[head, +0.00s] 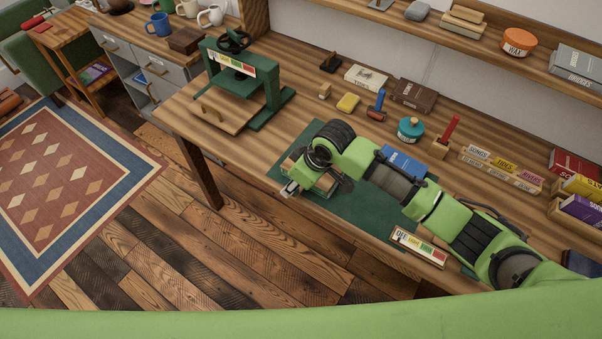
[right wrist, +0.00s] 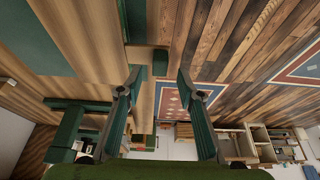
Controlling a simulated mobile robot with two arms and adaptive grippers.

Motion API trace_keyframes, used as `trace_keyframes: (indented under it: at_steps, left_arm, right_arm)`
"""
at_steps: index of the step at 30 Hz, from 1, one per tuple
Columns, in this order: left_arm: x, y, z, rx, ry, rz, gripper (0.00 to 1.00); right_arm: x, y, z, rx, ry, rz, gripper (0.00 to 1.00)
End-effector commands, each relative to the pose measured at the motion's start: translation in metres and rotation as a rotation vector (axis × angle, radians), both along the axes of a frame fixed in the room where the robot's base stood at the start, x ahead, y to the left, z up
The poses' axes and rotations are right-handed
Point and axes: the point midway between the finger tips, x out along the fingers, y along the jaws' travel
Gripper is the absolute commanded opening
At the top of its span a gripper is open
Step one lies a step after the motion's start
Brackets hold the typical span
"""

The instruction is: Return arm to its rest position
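My right arm comes in from the right in the head view and reaches left over the workbench. Its gripper (head: 291,188) is over the left part of a dark green mat (head: 352,208), near the bench's front edge. In the right wrist view the two fingers of this gripper (right wrist: 160,74) are spread apart and touch nothing I can make out. A small dark green piece (right wrist: 160,62) shows between the fingertips, apart from both; I cannot tell what it is. The wrist and forearm hide part of the mat. My left gripper is not in view.
A green press (head: 240,80) stands left of the arm. A blue book (head: 403,162) lies behind the forearm, and a labelled strip (head: 419,246) lies at the front edge. A teal jar (head: 410,130) and several books stand behind. The floor in front is clear.

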Motion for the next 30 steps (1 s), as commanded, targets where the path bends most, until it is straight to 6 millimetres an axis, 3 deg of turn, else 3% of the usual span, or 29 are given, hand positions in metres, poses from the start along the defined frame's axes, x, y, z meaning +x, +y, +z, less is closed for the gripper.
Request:
trace_keyframes:
  at_steps: [9, 15, 25, 30]
  left_arm:
    - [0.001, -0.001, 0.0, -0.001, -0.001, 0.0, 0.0]
    - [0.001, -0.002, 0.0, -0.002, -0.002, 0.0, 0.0]
    - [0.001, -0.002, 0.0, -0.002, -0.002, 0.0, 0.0]
    - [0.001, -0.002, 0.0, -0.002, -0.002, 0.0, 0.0]
  right_arm:
    - [-0.014, -0.021, 0.064, 0.0, -0.005, 0.0, 0.34]
    - [-0.021, -0.029, 0.087, 0.0, -0.002, -0.001, 0.34]
    - [-0.026, -0.03, 0.092, 0.004, 0.0, -0.001, 0.34]
    - [-0.051, -0.02, 0.078, 0.053, 0.005, -0.025, 0.34]
